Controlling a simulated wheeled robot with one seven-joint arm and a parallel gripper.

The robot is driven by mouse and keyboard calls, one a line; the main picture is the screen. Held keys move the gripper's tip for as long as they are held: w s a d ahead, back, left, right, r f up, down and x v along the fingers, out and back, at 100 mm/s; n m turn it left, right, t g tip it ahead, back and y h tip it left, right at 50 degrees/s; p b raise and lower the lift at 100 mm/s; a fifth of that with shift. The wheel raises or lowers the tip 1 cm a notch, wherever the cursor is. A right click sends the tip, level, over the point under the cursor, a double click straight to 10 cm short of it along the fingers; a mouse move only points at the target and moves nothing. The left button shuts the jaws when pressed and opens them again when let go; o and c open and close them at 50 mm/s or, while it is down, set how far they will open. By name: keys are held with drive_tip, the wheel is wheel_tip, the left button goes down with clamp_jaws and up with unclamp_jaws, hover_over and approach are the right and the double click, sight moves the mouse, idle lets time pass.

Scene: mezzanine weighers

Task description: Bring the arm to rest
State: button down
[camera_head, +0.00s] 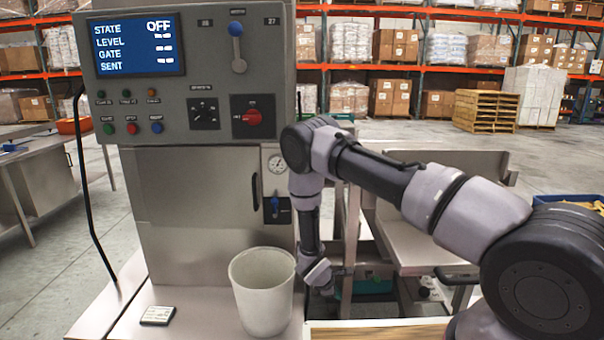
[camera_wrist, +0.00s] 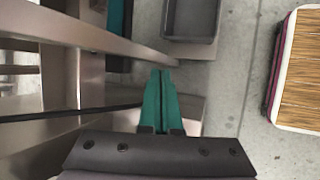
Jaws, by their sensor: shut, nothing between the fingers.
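My arm reaches in from the right in the head view, bends at an elbow in front of the grey machine, and hangs down. My gripper (camera_wrist: 162,76) shows in the wrist view as two teal fingers lying together with nothing between them. In the head view the arm's end is low, just right of the white bucket (camera_head: 262,290); the fingers are hard to make out there. The bucket stands upright on the machine's steel shelf.
The machine's panel (camera_head: 190,75) has a screen reading STATE OFF. A small dark tile (camera_head: 157,315) lies left of the bucket. Steel frame bars (camera_wrist: 100,38) run close left of my gripper. A grey tray (camera_wrist: 190,50) and a wooden-topped surface (camera_wrist: 298,75) are beyond and right.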

drive_tip(key=w+d+r+m, duration=0.2)
drive_tip(key=w+r+m, duration=0.1)
drive_tip(key=r, duration=0.9)
drive_tip(key=w+d+r+m, duration=0.2)
drive_tip(key=w+r+m, duration=0.15)
drive_tip(key=r, duration=0.85)
drive_tip(key=s+d+r+m, duration=0.2)
drive_tip(key=d+r+m, duration=0.1)
drive_tip(key=r, duration=0.6)
drive_tip(key=s+d+r+m, duration=0.3)
drive_tip(key=r, duration=0.6)
drive_tip(key=s+d+r+m+y, duration=0.2)
drive_tip(key=s+r, duration=0.4)
drive_tip(key=r, duration=0.1)
drive_tip(key=s+d+r+m+y, duration=0.1)
drive_tip(key=s+d+r+m, duration=0.15)
drive_tip(key=s+r, duration=0.4)
drive_tip(key=s+a+r+m+t+y, duration=0.1)
drive_tip(key=s+r+m+y, duration=0.1)
drive_tip(key=s+r, duration=0.3)
drive_tip(key=s+a+r+m+t+y, duration=0.1)
drive_tip(key=s+r+m+y, duration=0.1)
drive_tip(key=s+r, duration=0.3)
drive_tip(key=s, duration=0.4)
drive_tip(key=shift+s+a+t, duration=0.15)
drive_tip(key=shift+s+t, duration=0.1)
drive_tip(key=shift+t, duration=0.15)
